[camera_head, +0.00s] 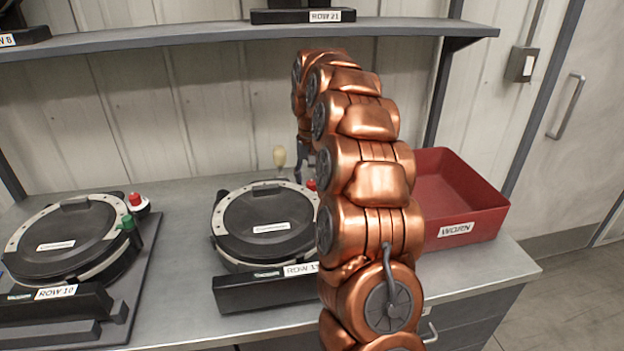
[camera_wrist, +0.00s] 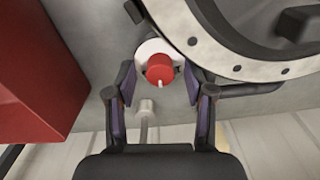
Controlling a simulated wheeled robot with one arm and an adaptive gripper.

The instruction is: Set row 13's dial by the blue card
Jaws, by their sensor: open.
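The row 13 meter (camera_head: 262,240), a round black-lidded unit with a pale ring, stands on the bench in the middle of the head view, with its ROW 13 label (camera_head: 300,269) at the front. Its dial is a red knob (camera_wrist: 160,70) on a white base in the wrist view, with a small pale mark on its lower edge. In the head view only a bit of red shows beside my arm. My gripper (camera_wrist: 166,88) is open, its fingers on either side of the knob and apart from it. I see no blue card in either view.
A red bin (camera_head: 456,190) labelled WORN stands right of the meter; it also shows in the wrist view (camera_wrist: 45,60). The row 10 meter (camera_head: 68,240) with red and green knobs is at left. A cream-tipped post (camera_head: 279,157) stands behind row 13. A shelf (camera_head: 200,38) runs above.

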